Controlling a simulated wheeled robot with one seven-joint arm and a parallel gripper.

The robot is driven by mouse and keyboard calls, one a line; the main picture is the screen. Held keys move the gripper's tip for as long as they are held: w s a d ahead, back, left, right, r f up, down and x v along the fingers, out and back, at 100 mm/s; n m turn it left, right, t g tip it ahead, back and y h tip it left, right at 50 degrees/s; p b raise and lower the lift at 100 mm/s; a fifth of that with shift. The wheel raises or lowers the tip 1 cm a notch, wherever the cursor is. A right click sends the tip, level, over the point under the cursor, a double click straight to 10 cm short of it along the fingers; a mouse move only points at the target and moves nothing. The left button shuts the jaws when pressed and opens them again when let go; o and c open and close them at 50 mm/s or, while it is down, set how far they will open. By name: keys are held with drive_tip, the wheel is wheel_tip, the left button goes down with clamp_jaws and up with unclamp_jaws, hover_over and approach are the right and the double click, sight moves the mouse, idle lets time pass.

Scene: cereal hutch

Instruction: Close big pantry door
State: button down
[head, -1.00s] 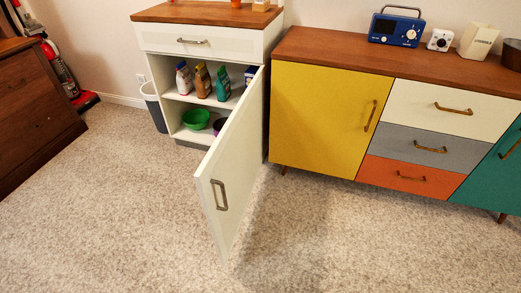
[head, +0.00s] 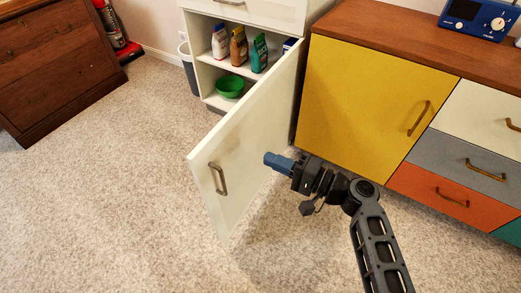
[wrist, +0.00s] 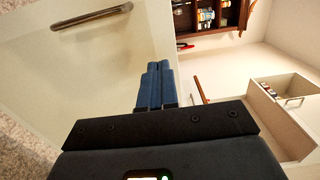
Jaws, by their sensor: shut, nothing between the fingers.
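The big pantry door (head: 245,135) is a white panel hinged on its right side, standing wide open out from the white cabinet (head: 210,95). Its metal handle (head: 218,178) is near the free edge. In the wrist view the door (wrist: 60,90) fills the left, with its handle (wrist: 92,16) at the top. My gripper (head: 270,160) has blue fingers held together and empty. It is on the right side of the door, pointing left toward its face. The fingers (wrist: 155,85) also show in the wrist view. I cannot tell whether they touch the door.
The yellow-doored sideboard (head: 365,100) stands close to the right of my gripper. The open shelves hold several bags and a green bowl (head: 230,86). A dark wooden dresser (head: 55,65) is at the left. The carpet (head: 110,210) in front is clear.

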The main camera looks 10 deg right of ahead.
sight(220, 138)
drive_tip(key=x, duration=1.3)
